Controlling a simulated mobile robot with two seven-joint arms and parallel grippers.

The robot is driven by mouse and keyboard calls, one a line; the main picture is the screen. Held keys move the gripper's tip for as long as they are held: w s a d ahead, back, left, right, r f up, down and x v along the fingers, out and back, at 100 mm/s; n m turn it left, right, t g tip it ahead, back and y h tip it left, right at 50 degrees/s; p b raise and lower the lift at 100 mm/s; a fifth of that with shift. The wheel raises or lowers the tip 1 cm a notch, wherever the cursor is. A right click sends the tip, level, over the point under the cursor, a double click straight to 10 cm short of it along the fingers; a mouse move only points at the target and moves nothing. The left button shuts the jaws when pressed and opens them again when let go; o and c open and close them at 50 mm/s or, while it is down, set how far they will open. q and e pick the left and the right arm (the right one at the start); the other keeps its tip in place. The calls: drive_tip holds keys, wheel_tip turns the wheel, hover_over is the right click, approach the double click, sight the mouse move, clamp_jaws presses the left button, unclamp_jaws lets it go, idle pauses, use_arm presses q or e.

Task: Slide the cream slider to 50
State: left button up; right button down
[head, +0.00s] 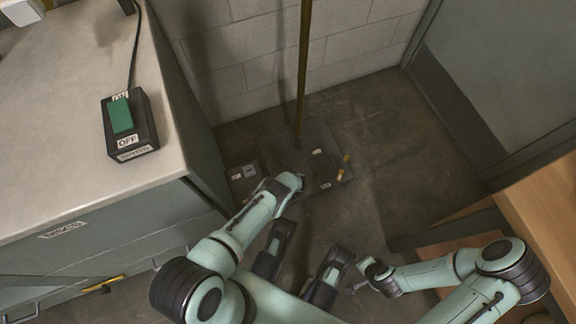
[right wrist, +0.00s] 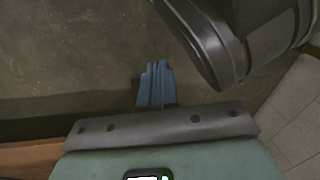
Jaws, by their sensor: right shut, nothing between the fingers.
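No part that I can surely call the cream slider shows. A dark base plate (head: 291,157) with a pole lies on the floor near the wall. It carries small pale labels (head: 317,152) and a small yellow-orange piece (head: 345,168), too small to read. The hand of my left arm (head: 287,182) is over the plate's near side, and its fingers are hidden. My right gripper (head: 354,289) is low at the right of the plate's near side, apart from it. In the right wrist view its blue-grey fingers (right wrist: 157,82) are together and empty, above bare floor.
A black switch box (head: 130,124) with a green rocker marked ON and OFF sits on the pale counter (head: 60,150) at left. A block wall (head: 260,60) stands behind the plate. Wooden furniture (head: 540,200) is at right. Floor right of the plate is clear.

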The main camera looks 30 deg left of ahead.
drive_tip(key=w+a+r+t+p, duration=0.1)
drive_tip(key=w+a+r+p, duration=0.1)
drive_tip(key=w+r+p, duration=0.3)
use_arm(q)
drive_tip(key=p+v, duration=0.4)
drive_tip(key=v, duration=0.8)
use_arm(e)
drive_tip(key=s+a+r+n+g+y, duration=0.1)
drive_tip(key=s+a+r+g, duration=0.2)
drive_tip(key=s+r, duration=0.4)
drive_tip(key=s+a, duration=0.1)
drive_tip(key=s, duration=0.3)
drive_tip(key=shift+s+r+y, duration=0.3)
drive_tip(key=shift+r+y, duration=0.05)
drive_tip(key=shift+y, duration=0.05)
